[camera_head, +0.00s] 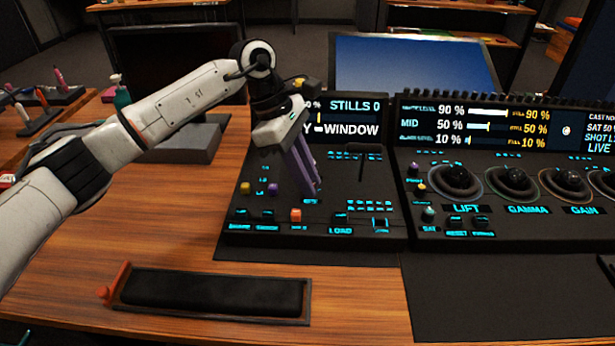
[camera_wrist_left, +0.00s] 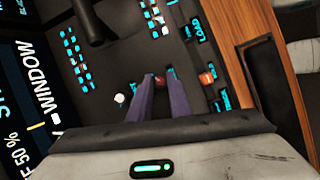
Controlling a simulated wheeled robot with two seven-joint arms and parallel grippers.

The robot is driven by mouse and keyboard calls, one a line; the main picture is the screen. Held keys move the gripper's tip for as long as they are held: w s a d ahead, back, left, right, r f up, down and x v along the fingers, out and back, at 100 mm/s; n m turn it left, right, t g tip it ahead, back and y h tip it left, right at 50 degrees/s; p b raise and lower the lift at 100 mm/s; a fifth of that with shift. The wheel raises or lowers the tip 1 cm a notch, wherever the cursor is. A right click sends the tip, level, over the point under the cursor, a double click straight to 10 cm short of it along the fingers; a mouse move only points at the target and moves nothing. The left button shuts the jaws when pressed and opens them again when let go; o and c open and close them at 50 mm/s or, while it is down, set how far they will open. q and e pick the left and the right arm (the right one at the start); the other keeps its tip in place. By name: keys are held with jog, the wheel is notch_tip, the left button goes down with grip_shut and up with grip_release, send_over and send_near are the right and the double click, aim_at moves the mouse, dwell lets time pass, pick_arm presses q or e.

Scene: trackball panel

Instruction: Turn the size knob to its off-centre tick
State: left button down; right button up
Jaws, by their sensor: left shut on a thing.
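My left gripper (camera_head: 314,190) reaches down onto the left control panel (camera_head: 340,190), its long purple fingers close together. In the left wrist view the fingertips (camera_wrist_left: 159,82) are closed around a small reddish knob (camera_wrist_left: 160,81), which I take to be the size knob. The fingers hide most of it, so its pointer and ticks cannot be made out. A small cyan label (camera_head: 310,201) sits just in front of the fingertips, too small to read surely. My right gripper is not in view.
Yellow (camera_head: 246,187) and purple (camera_head: 272,188) knobs lie to the left. A dark lever (camera_head: 361,165) stands to the right. A trackball panel (camera_head: 510,200) and a black wrist pad (camera_head: 215,293) are nearby.

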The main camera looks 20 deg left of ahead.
pick_arm(q)
jog(key=shift+r, duration=0.1)
jog(key=c, duration=1.6)
grip_release()
jog(key=shift+c, duration=0.2)
jog(key=v, duration=1)
jog(key=shift+p, duration=0.35)
jog(key=shift+r, duration=0.1)
